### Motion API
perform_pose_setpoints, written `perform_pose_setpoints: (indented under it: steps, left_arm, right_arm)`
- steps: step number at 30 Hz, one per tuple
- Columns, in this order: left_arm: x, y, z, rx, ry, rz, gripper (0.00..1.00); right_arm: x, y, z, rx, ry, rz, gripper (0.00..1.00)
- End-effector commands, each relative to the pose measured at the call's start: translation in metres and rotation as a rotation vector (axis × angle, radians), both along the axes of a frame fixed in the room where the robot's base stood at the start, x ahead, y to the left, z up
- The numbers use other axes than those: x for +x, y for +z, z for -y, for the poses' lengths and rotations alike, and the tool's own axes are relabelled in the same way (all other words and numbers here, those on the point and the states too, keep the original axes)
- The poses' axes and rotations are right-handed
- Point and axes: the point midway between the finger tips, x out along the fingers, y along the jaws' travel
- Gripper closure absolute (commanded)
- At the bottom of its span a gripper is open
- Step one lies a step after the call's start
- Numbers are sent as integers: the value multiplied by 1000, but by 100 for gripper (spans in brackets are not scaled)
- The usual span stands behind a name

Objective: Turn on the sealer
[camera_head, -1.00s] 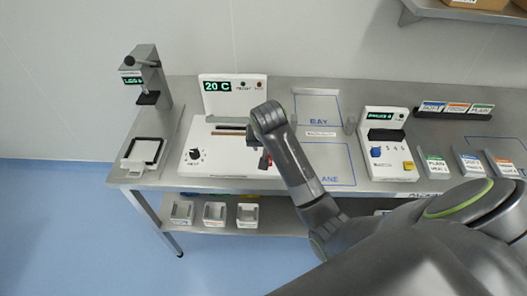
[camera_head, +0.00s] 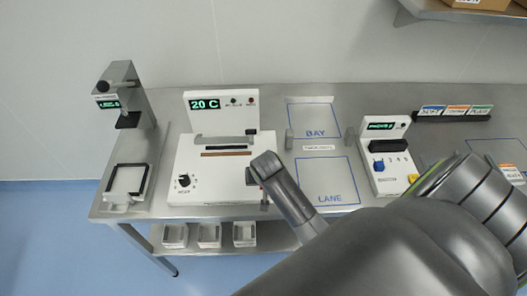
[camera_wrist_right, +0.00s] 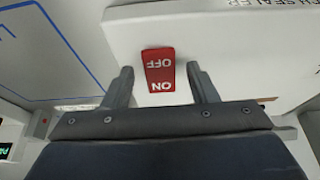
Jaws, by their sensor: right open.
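The sealer is a white machine (camera_head: 222,180) on the steel table, with a display (camera_head: 204,104) reading 20 C, a dark slot and a black knob (camera_head: 184,180). In the right wrist view its red rocker switch (camera_wrist_right: 158,84), marked OFF and ON, is on the white panel; I cannot tell which side is pressed. My right gripper (camera_wrist_right: 159,70) is open and empty. Its fingertips stand on either side of the switch, apart from it in the picture. In the head view this gripper (camera_head: 255,180) is at the sealer's right side, partly hidden by my arm. My left gripper is not in view.
A stand with a small display (camera_head: 124,98) and a framed tray (camera_head: 129,182) are at the left. Blue-outlined areas BAY (camera_head: 314,118) and LANE (camera_head: 325,183) lie clear right of the sealer. Another white device (camera_head: 382,150) stands beyond. Small bins (camera_head: 209,236) sit on the lower shelf.

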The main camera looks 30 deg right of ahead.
Motion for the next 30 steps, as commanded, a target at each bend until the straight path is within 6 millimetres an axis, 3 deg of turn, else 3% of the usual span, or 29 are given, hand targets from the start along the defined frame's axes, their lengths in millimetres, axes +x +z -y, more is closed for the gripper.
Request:
perform_pose_setpoints:
  steps: [2, 12, 19, 30]
  left_arm:
    - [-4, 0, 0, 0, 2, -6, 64]
    - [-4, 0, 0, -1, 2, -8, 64]
    - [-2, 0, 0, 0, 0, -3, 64]
    - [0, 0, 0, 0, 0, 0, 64]
  right_arm:
    - [0, 0, 0, 0, 0, 0, 47]
    - [0, 0, 0, 0, 0, 0, 92]
    - [4, 2, 2, 28, 0, -48, 92]
    - [12, 4, 8, 199, -1, -331, 92]
